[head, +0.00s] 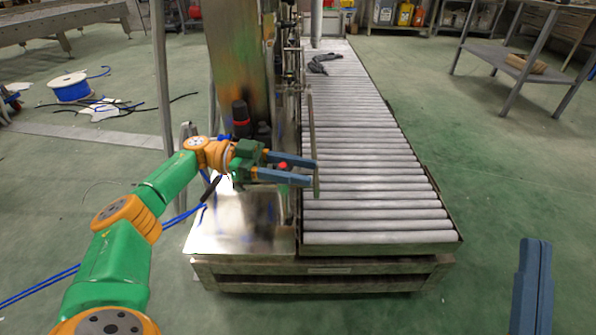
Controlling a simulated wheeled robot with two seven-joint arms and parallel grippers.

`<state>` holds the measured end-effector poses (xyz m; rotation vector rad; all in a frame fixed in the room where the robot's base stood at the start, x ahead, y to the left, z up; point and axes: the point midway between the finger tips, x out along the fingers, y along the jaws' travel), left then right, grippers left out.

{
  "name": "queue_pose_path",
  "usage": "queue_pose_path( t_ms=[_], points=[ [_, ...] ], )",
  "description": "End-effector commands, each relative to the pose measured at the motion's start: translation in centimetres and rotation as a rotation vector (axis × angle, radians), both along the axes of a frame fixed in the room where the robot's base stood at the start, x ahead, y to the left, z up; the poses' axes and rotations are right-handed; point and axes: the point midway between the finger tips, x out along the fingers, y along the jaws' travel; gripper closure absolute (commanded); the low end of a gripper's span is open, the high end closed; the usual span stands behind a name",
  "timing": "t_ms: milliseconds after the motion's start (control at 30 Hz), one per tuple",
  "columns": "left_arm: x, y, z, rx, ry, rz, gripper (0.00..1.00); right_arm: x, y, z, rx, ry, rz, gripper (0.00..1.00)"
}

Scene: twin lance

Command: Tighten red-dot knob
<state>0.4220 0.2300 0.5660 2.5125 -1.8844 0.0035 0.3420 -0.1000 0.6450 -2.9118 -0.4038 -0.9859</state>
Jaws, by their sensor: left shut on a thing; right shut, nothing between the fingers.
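The red-dot knob (283,165) shows as a small red spot between the two blue-grey fingers of my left gripper (312,172). The gripper reaches in from the left, just above the metal base plate beside the conveyor, and is shut on the knob. The fingers hide most of the knob's body, so its turn angle cannot be told. A thin upright metal bar (311,120) stands at the fingertips; whether they touch it is unclear. My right gripper (533,285) is at the lower right over the floor, shut and empty, far from the knob.
A roller conveyor (375,190) runs away to the right of the knob, with a dark item (324,63) far along it. A tall metal cabinet (237,60) and a black-and-red fitting (241,118) stand close behind my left gripper.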

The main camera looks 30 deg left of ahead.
Motion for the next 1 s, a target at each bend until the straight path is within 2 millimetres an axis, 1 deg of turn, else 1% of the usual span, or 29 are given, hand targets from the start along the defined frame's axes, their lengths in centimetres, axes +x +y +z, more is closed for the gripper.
queue_pose_path(
  t_ms=[200,567,600,667,700,1000],
  points=[
    [-0.07,-0.14,-0.14,0.002,0.001,-0.016,1.0,-0.7,-0.02,0.78,0.013,-0.054,0.005,1.0],
    [-0.1,-0.15,-0.16,0.001,0.002,-0.018,1.0,-0.77,-0.02,0.85,0.014,-0.059,0.006,1.0],
    [-0.11,-0.16,-0.16,0.001,0.002,-0.018,0.44,-0.77,-0.02,0.85,0.014,-0.059,0.006,1.0],
    [-0.09,-0.14,-0.14,0.001,0.002,-0.017,0.28,-0.76,-0.03,0.84,0.014,-0.058,0.006,1.0],
    [-0.09,-0.13,-0.13,0.001,0.002,-0.016,0.25,-0.75,-0.03,0.83,0.014,-0.058,0.006,1.0],
    [-0.05,-0.07,0.04,0.001,0.001,-0.014,0.25,-0.69,-0.02,0.83,0.013,-0.054,0.005,1.0]
  ],
)
